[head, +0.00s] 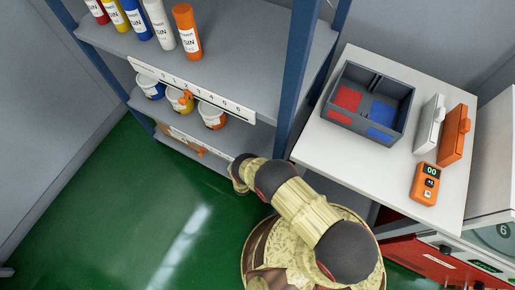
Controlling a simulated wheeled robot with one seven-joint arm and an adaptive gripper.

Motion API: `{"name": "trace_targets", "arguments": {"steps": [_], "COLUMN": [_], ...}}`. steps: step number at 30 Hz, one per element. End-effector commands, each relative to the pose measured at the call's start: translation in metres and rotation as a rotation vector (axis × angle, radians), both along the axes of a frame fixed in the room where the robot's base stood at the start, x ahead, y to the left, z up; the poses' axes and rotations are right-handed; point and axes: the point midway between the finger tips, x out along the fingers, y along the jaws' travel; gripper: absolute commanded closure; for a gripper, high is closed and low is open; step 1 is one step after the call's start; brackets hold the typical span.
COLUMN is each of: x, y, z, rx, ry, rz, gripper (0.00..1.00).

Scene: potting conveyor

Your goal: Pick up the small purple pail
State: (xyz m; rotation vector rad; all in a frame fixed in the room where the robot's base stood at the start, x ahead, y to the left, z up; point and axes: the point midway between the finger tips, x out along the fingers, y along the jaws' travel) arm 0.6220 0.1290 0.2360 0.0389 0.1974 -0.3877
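No purple pail shows in the head view. Three small white-labelled pails stand in a row on the middle shelf: a blue one (150,87), a yellow one (177,102) and an orange one (211,115). The shelf above partly covers them. My arm reaches from the lower middle toward the shelf rack, and its far visible end is low in front of the rack's right side. My gripper's fingers do not show, so I cannot see whether they hold anything.
The top shelf (240,75) carries several labelled tubes. A blue rack post (293,75) stands right of the pails. A white table (375,165) holds a grey divided bin (345,113), an orange handheld device (425,184) and two upright cases. Green floor (120,210) is clear at left.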

Motion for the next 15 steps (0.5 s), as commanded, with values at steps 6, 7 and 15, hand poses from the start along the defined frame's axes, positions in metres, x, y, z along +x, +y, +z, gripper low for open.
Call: {"name": "trace_targets", "arguments": {"steps": [6,7,15], "x": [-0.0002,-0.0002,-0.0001], "y": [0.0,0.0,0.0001], "z": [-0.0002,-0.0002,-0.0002], "rx": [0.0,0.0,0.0], "ry": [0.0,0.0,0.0], "rz": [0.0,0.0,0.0], "gripper": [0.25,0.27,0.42]}}
